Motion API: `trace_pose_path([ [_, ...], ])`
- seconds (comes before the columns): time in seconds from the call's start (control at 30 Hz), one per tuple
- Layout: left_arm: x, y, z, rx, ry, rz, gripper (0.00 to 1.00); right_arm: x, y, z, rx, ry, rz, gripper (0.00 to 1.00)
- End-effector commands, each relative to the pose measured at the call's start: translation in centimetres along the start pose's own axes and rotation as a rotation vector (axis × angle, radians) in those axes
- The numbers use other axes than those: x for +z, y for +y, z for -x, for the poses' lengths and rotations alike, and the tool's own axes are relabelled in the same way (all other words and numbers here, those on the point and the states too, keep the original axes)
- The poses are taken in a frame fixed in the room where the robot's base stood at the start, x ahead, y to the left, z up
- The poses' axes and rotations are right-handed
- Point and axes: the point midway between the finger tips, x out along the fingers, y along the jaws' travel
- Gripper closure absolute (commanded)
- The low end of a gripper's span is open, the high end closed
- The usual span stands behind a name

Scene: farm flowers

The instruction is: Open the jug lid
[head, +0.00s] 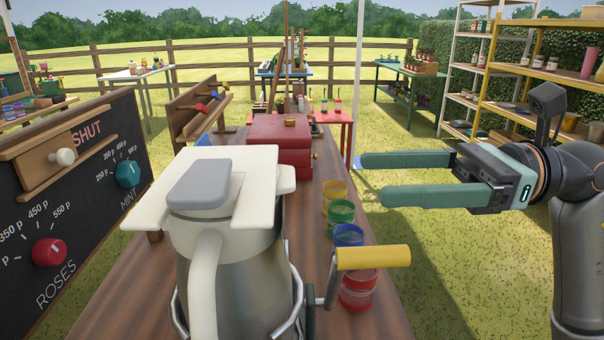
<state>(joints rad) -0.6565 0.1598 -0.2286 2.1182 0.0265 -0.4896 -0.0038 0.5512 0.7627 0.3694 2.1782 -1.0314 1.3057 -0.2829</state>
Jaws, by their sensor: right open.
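The jug (235,262) is a large grey metal vessel with a white handle (204,280), close in front of me on the wooden table. Its lid (200,184), a pale slab with a grey raised pad, lies flat on top. My right gripper (373,178) comes in from the right with two long green fingers spread apart and nothing between them. It hangs to the right of the jug, apart from it, beyond the table's right side. My left gripper does not show.
A yellow-handled crank (373,257) sticks out right of the jug. Red, blue, green and yellow jars (341,211) line the table's right edge. A red box (280,142) stands behind. A dark board with knobs (82,200) is at left. Yellow shelving (540,75) stands back right.

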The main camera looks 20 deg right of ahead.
Motion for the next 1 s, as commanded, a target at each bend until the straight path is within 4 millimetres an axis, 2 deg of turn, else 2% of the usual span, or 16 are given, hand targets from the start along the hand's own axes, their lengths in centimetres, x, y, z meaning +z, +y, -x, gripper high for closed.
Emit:
trace_pose_path([
  [0.07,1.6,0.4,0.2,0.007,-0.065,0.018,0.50,0.3,0.2,-1.7,0.005,-0.001,0.002,0.20],
  [0.2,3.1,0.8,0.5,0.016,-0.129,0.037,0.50,0.3,0.2,-4.6,0.006,-0.003,0.000,0.20],
  [0.43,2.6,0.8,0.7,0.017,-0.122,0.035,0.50,0.2,0.1,-7.9,0.004,-0.003,-0.002,0.20],
  [0.6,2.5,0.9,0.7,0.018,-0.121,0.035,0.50,0.1,0.1,-8.9,0.003,-0.003,-0.003,0.20],
  [0.87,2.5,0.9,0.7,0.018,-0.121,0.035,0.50,0.1,0.1,-9.0,0.002,-0.003,-0.003,0.20],
  [0.9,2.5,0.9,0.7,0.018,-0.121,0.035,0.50,0.1,0.1,-9.0,0.002,-0.003,-0.003,0.21],
  [1.0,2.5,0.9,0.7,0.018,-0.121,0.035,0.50,0.1,0.1,-9.0,0.002,-0.003,-0.003,0.32],
])
